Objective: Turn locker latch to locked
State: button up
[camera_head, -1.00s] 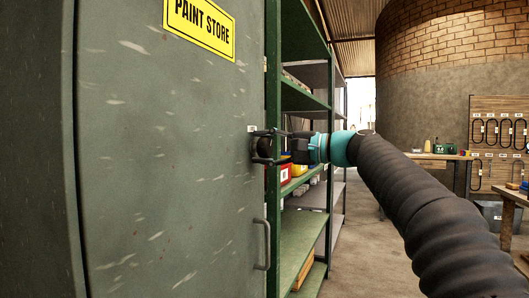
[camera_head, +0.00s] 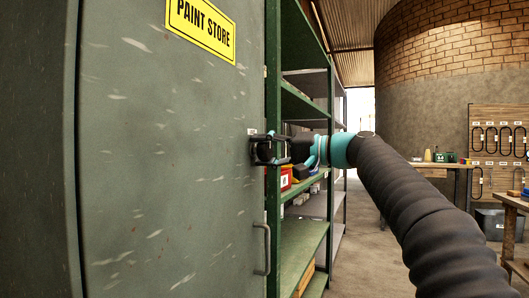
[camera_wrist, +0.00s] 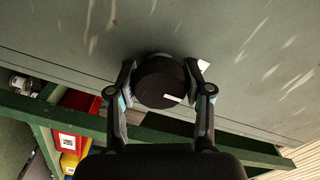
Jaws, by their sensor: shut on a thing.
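The locker is a grey-green scuffed metal door (camera_head: 165,160) filling the left of the head view, closed as far as I see. Its latch is a round black knob (camera_wrist: 160,82) with a white mark on its face, in the middle of the wrist view. My gripper (camera_head: 260,149) is at the door's right edge, above the handle. In the wrist view, its two fingers (camera_wrist: 160,76) are shut on the knob from both sides. In the head view the fingers largely hide the knob. A small white label (camera_head: 252,131) sits by the latch; its writing is unreadable.
A yellow "PAINT STORE" sign (camera_head: 200,28) is on the door, and a grey bar handle (camera_head: 266,248) is below the latch. Green shelving (camera_head: 300,245) with containers stands close behind my gripper. A workbench (camera_head: 459,165) is farther right, with open floor between.

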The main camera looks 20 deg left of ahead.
dwell(0.3)
jog(key=o, duration=1.2)
jog(key=shift+a, duration=0.1)
jog(key=d, duration=0.8)
jog(key=s+d, duration=0.1)
jog(key=d, duration=0.3)
jog(key=shift+w, duration=0.15)
